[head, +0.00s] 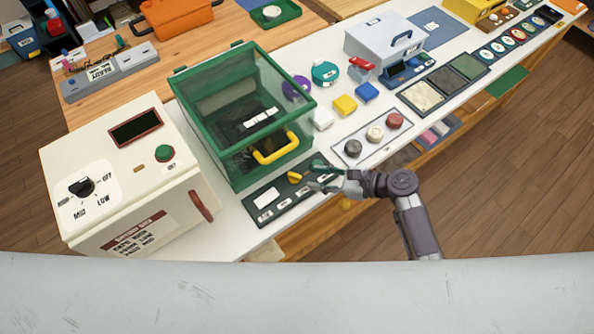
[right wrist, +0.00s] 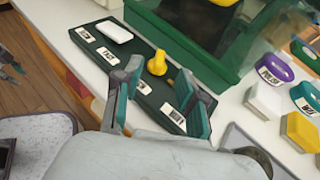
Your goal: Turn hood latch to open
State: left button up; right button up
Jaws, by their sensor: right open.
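The green hood (head: 240,105) has clear panels and a yellow front handle (head: 275,148); its lid looks shut. In front of it lies a dark green panel (head: 262,214) with a white block and several labels. On the panel sits a small yellow latch knob (head: 294,177), also in the right wrist view (right wrist: 157,63). My right gripper (head: 318,176) is open and reaches over the panel. In the right wrist view its fingertips (right wrist: 160,72) stand either side of the knob, apart from it as far as I can tell. A small grey-teal piece at that view's left edge may be my left gripper (right wrist: 11,66).
A cream box with a dial (head: 130,180) stands left of the hood. Right of the hood lie yellow and blue blocks, a teal disc (head: 325,73) and a tray of round knobs (head: 374,135). The counter's front edge runs just below the panel.

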aim_at(294, 174)
jog(key=x, duration=0.6)
jog(key=shift+w, duration=0.1)
jog(key=shift+w+a+f, duration=0.2)
jog(key=shift+a+f, duration=0.1)
jog(key=shift+a, duration=0.1)
pick_arm(q)
jog(key=shift+w+d+r, duration=0.4)
jog(key=shift+w+d, duration=0.4)
jog(key=shift+w, duration=0.05)
jog(key=shift+s+a, duration=0.25)
pick_arm(e)
grip_shut()
